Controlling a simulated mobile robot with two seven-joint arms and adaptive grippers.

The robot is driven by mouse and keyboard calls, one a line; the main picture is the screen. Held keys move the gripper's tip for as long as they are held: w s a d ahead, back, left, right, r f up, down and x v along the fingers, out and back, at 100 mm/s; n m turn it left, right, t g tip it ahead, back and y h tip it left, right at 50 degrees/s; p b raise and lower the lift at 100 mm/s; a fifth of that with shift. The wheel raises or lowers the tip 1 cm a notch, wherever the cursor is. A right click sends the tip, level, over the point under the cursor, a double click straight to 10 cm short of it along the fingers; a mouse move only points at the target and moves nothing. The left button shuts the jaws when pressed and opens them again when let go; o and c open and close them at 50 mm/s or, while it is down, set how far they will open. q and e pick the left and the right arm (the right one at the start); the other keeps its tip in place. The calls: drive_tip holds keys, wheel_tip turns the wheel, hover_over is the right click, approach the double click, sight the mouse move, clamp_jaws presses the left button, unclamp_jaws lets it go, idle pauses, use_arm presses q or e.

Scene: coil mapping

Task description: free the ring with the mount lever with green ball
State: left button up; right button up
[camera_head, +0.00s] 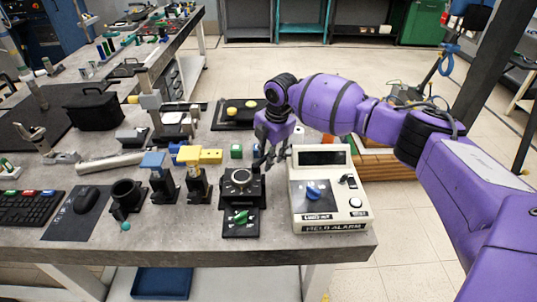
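A black cup-shaped mount (127,194) stands near the front edge of the table, left of centre. A small green-teal ball (125,226) on its lever hangs low at its front. I cannot make out a separate ring in the dark mouth of this mount. My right gripper (271,157) points down above the table, behind and right of a black device with a round grey top (240,177). Its fingers look apart, with nothing seen between them. It is well to the right of the mount. My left gripper is out of view.
Blue-topped (153,160) and yellow-topped (190,156) black stands are between the mount and the round-topped device. A green knob (240,217) sits before that device. A white field alarm box (328,190) stands at right. A keyboard (28,207) and mouse (86,200) lie at left.

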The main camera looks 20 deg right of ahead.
wheel_tip(320, 180, up, 12)
drive_tip(key=s+d, duration=0.1)
drive_tip(key=s, duration=0.1)
drive_tip(key=shift+f, duration=0.15)
drive_tip(key=shift+f, duration=0.1)
idle(0.4)
